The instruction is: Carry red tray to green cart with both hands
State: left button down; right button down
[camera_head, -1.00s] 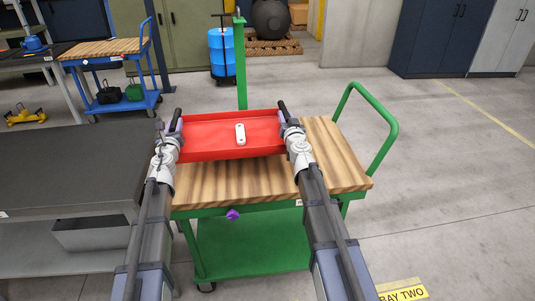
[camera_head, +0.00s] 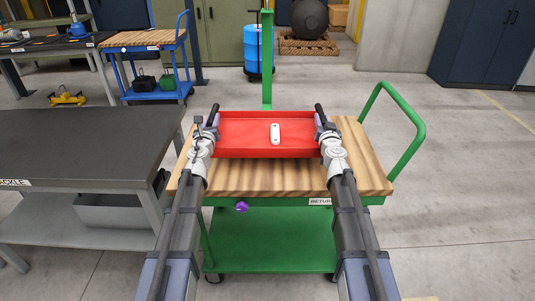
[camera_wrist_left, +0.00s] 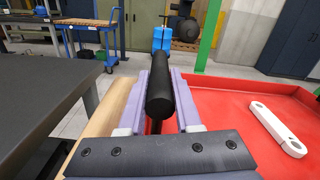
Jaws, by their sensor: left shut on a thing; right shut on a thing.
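The red tray (camera_head: 245,134) is level over the wooden top of the green cart (camera_head: 265,178) in the head view. I cannot tell whether it touches the wood. A white bar with rounded ends (camera_head: 275,133) lies in the tray. My left gripper (camera_head: 212,122) is shut on the black handle at the tray's left end. The left wrist view shows this handle (camera_wrist_left: 159,92) between the purple fingers, beside the tray's red floor (camera_wrist_left: 235,100). My right gripper (camera_head: 322,120) is shut on the handle at the tray's right end; its fingers are partly hidden.
A dark-topped workbench (camera_head: 90,150) stands close at the left of the cart. The cart's green push handle (camera_head: 405,130) rises at the right, and a green post (camera_head: 267,60) stands behind. A blue cart (camera_head: 150,65) is further back. Floor at the right is clear.

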pick_arm(q)
jog(key=shift+f, duration=0.4)
pick_arm(e)
jog(key=shift+f, duration=0.4)
